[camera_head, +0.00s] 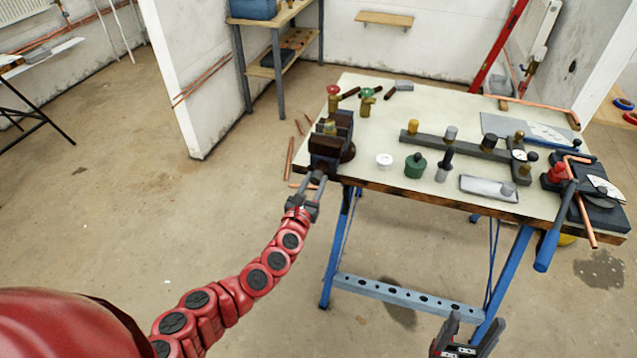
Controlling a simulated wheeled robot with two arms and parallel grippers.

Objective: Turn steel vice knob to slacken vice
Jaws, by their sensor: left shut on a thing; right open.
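The dark vice (330,143) is mounted at the left front corner of the workbench, and a brass-coloured piece shows at its jaws. My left gripper (316,181) reaches up from below to the front of the vice. Its two grey fingers are closed around the steel vice knob, which they mostly hide, just below the vice body. I cannot tell how far the vice jaws are apart. My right gripper (472,330) is low at the bottom edge of the view, open and empty, in front of the bench and away from the vice.
The workbench (395,178) carries valves with red and green handles, a long dark bar with fittings, a green pot (415,166), a white ring (384,160) and a pipe bender (585,195) at right. Copper pipes lie on the floor left of the bench. The floor at left is mostly clear.

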